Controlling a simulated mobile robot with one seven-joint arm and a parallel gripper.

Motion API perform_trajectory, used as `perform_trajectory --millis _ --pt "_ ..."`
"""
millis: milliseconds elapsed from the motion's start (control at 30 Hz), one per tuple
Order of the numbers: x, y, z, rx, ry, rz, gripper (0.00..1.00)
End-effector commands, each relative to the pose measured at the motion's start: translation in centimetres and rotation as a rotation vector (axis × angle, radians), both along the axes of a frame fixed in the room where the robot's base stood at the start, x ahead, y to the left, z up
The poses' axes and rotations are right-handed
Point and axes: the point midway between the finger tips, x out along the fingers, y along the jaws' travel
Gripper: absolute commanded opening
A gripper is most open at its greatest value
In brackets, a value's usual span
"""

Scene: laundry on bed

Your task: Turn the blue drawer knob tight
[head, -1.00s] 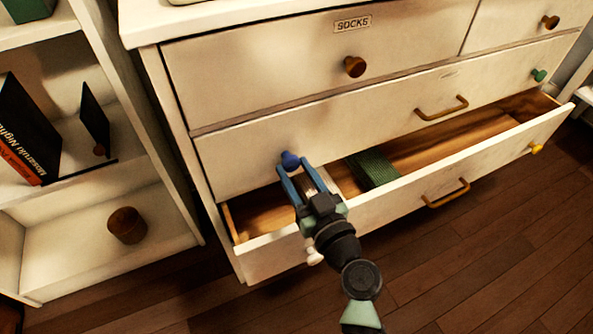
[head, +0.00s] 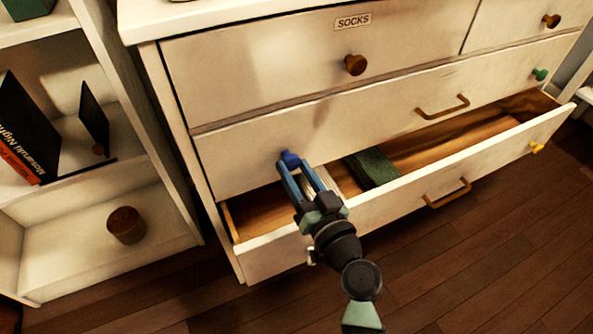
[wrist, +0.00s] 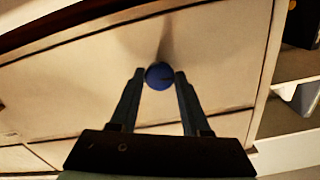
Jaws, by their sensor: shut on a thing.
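The blue drawer knob (head: 290,159) is on the left side of the middle drawer front (head: 240,158). My gripper (head: 297,168) reaches up to it from below and in front, above the open bottom drawer. In the wrist view the round blue knob (wrist: 159,76) sits between the two fingertips of my gripper (wrist: 159,80), with a finger on each side. The fingers are shut on the knob. The knob's base against the drawer front is hidden, so I cannot tell how tightly it sits.
The bottom drawer (head: 400,185) stands open below my gripper, with a dark green item (head: 373,167) inside. A brown handle (head: 443,107) and a green knob (head: 540,74) are on the middle drawer. A white shelf unit (head: 165,160) stands close at the left.

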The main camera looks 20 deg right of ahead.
Motion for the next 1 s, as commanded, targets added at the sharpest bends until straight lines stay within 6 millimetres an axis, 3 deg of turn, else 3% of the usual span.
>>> perform_trajectory --millis 1000 --pt "-0.03 0.11 0.22 0.968 0.035 -0.002 0.00"
